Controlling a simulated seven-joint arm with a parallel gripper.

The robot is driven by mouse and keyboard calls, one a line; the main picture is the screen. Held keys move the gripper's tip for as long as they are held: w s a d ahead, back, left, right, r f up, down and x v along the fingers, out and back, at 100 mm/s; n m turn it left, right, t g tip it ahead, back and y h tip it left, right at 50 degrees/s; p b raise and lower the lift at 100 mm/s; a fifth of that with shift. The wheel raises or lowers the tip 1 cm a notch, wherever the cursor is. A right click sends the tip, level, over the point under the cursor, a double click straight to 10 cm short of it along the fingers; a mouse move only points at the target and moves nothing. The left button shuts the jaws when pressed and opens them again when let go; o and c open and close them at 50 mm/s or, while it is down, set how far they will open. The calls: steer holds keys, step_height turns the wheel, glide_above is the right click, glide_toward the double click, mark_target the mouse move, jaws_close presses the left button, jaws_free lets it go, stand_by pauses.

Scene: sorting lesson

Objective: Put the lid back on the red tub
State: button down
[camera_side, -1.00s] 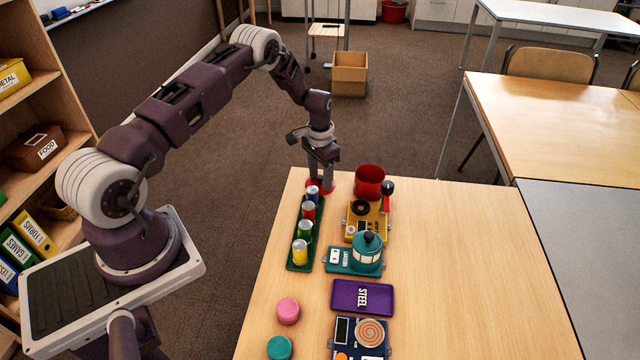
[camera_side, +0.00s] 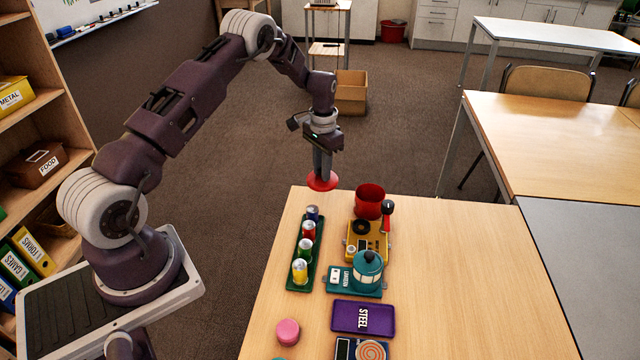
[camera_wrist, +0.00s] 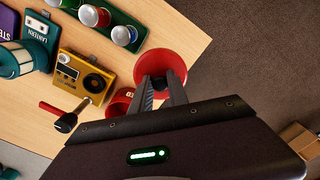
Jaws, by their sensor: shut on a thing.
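The red lid (camera_side: 323,183) is a flat round disc. My gripper (camera_side: 322,172) is shut on it and holds it in the air by the table's far left corner. In the wrist view the lid (camera_wrist: 172,62) shows at the fingertips of my gripper (camera_wrist: 160,84). The red tub (camera_side: 369,202) stands at the far edge of the table, open at the top, to the right of the lid and apart from it. In the wrist view the tub (camera_wrist: 116,103) is partly hidden behind my gripper's body.
A green tray (camera_side: 294,282) with several small cans is left of the yellow device (camera_side: 355,246), whose black-and-red lever stands up close to the tub. A teal lantern (camera_side: 368,268) and a purple steel tray (camera_side: 347,318) are nearer. The table's right side is clear.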

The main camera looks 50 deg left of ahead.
steer(key=w+d+r, duration=0.4)
steer(key=w+d, duration=0.5)
steer(key=d, duration=0.1)
steer(key=shift+s+d+f, duration=0.1)
steer(key=shift+f, duration=1.35)
steer(key=shift+s+d+f, duration=0.1)
steer(key=shift+f, duration=1.35)
steer(key=shift+f, duration=0.15)
steer(key=c, duration=0.7)
jaws_free()
step_height(320, 180, up, 7)
